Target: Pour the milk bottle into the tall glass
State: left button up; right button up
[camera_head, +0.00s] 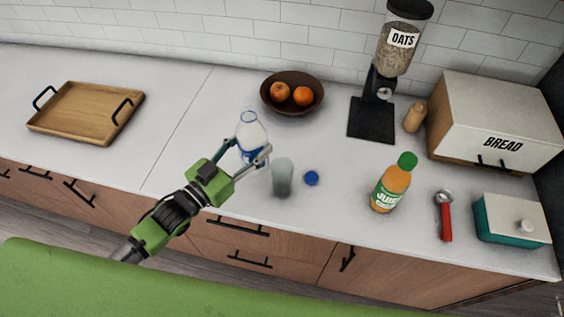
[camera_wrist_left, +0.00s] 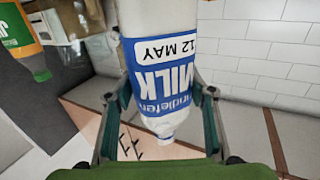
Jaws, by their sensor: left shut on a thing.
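The milk bottle (camera_head: 249,130) is clear-white with a blue label, and its open top points up in the head view. My left gripper (camera_head: 247,150) is shut on its lower body, one finger on each side. In the left wrist view the milk bottle (camera_wrist_left: 165,75) fills the middle between the fingers, its label print upside down in the picture. The tall glass (camera_head: 283,177) is grey and see-through, and stands upright on the counter just right of the gripper. I cannot tell what is in it. My right gripper is not in view.
A blue cap (camera_head: 312,178) lies right of the glass. A juice bottle (camera_head: 391,185), red-handled tool (camera_head: 445,220) and teal box (camera_head: 510,222) are further right. A fruit bowl (camera_head: 292,108) and oats dispenser (camera_head: 372,118) stand behind. A wooden tray (camera_head: 85,113) is left; clear counter lies between.

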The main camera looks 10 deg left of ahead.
pick_arm(q)
jog(key=shift+w+a+f, duration=0.1)
jog(key=shift+f, duration=0.05)
jog(key=shift+f, duration=0.15)
